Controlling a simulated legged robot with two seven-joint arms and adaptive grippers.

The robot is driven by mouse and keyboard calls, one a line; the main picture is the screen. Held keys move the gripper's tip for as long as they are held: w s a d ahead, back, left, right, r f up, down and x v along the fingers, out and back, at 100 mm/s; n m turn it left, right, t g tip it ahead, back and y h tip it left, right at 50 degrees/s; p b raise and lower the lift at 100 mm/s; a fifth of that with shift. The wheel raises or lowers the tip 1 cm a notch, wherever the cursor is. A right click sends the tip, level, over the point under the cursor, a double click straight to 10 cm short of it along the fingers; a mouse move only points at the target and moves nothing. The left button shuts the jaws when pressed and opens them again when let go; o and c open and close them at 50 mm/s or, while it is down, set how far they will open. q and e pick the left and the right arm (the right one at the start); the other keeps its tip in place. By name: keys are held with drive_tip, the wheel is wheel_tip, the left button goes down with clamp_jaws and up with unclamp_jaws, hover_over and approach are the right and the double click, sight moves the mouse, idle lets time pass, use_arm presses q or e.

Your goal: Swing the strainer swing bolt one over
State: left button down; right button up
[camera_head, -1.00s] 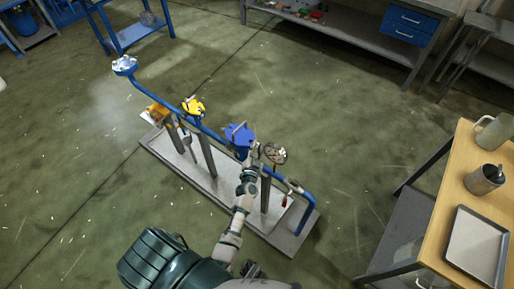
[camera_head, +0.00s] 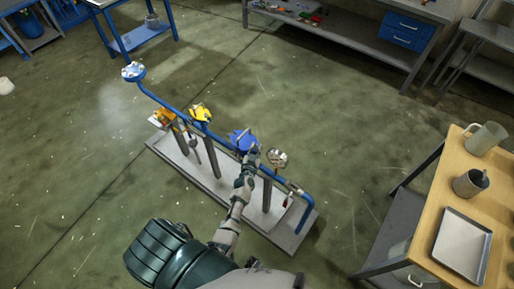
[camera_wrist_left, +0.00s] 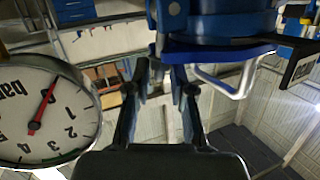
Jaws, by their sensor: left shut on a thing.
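The blue strainer (camera_head: 241,140) sits on the blue pipe run in the head view. In the left wrist view its blue flange (camera_wrist_left: 220,46) fills the top, with a bent silver handle below it. A grey metal swing bolt (camera_wrist_left: 168,16) stands at the flange's near edge, in line with my fingers. My left gripper (camera_head: 252,158) is at the strainer's near right side. In the left wrist view its two dark fingers (camera_wrist_left: 162,75) reach up to the bolt and are shut on it; the exact contact is hard to see. My right gripper is not in view.
A round pressure gauge (camera_head: 278,158) stands just right of my left gripper and shows large in the left wrist view (camera_wrist_left: 45,112). Yellow valves (camera_head: 200,113) lie further left along the pipe. A wooden table (camera_head: 428,232) with mugs and a tray (camera_head: 462,244) stands at right.

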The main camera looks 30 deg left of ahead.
use_arm(q)
drive_tip(key=shift+a+r+n+p, duration=0.1)
drive_tip(key=shift+a+n+p, duration=0.2)
drive_tip(key=shift+p, duration=0.2)
drive_tip(key=shift+a+n+h+p, duration=0.2)
drive_tip(key=shift+n+h+p, duration=0.1)
drive_tip(key=shift+h, duration=0.1)
drive_tip(key=shift+g, duration=0.3)
drive_tip(key=c, duration=1.2)
unclamp_jaws()
drive_tip(key=shift+f, duration=0.2)
drive_tip(key=shift+c, duration=0.2)
drive_tip(key=v, duration=1.2)
drive_tip(key=shift+a+f, duration=0.1)
